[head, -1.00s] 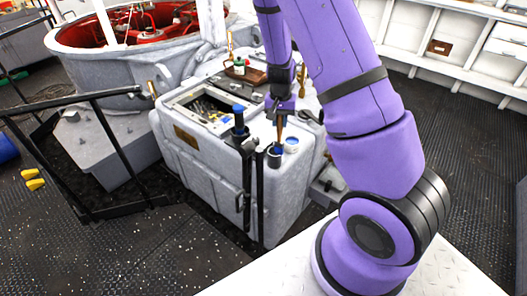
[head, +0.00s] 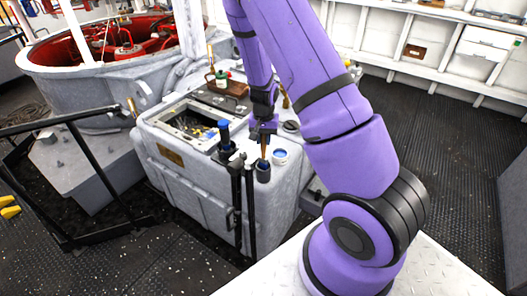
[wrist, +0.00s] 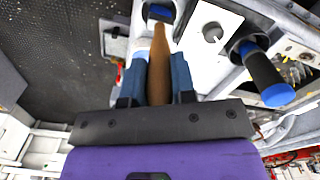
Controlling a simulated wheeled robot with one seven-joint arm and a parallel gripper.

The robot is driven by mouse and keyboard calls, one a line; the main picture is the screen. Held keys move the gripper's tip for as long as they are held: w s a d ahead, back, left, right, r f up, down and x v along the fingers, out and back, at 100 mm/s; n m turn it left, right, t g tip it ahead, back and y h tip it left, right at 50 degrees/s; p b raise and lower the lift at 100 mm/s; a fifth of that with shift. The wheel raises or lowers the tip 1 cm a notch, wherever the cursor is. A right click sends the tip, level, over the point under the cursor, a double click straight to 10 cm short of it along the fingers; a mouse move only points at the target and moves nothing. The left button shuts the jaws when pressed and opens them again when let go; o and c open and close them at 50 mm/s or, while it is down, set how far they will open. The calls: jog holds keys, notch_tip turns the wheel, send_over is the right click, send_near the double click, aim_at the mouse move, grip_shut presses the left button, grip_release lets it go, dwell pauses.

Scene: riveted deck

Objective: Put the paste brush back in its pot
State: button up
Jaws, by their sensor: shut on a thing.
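My gripper (head: 263,135) is shut on the brown handle of the paste brush (head: 264,148), which hangs about upright. The brush also shows between the fingers in the wrist view (wrist: 160,62). The dark pot (head: 263,174) stands at the near edge of the grey cabinet top, right below the brush. The brush's lower end meets the pot's mouth in the head view; its bristles are hidden, and I cannot tell how deep they are. In the wrist view the pot (wrist: 151,22) shows at the top, beyond the brush's far end.
A white cup with blue inside (head: 280,158) stands just right of the pot. A black lever with a blue cap (head: 225,134) rises to the left. Black rails (head: 250,205) run down the cabinet (head: 185,180) front. An open tray of small parts lies behind.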

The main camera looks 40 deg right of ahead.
jog(key=shift+f, duration=2.4)
jog(key=o, duration=0.9)
jog(key=shift+f, duration=0.1)
notch_tip(320, 180, up, 11)
jog(key=shift+a+f, duration=0.1)
notch_tip(320, 180, up, 13)
jog(key=n+t+y, duration=0.1)
jog(key=n+y, duration=0.1)
send_over(263, 158)
jog(key=s+a, duration=0.2)
jog(key=a, duration=0.4)
jog(key=s+a+r+n+t, duration=0.1)
jog(key=s+a+r+n, duration=0.15)
jog(key=s+r, duration=0.45)
jog(key=s+a+r+n+t, duration=0.1)
jog(key=s+r, duration=0.3)
jog(key=s, duration=0.1)
jog(key=s+a+r+n+t+h, duration=0.1)
jog(key=s+r, duration=0.3)
jog(key=s, duration=0.2)
jog(key=s+a+r+n+t+h, duration=0.1)
jog(key=s+a+r+n, duration=0.1)
jog(key=s+r, duration=0.3)
jog(key=shift+s+a, duration=0.1)
jog(key=shift+s, duration=0.25)
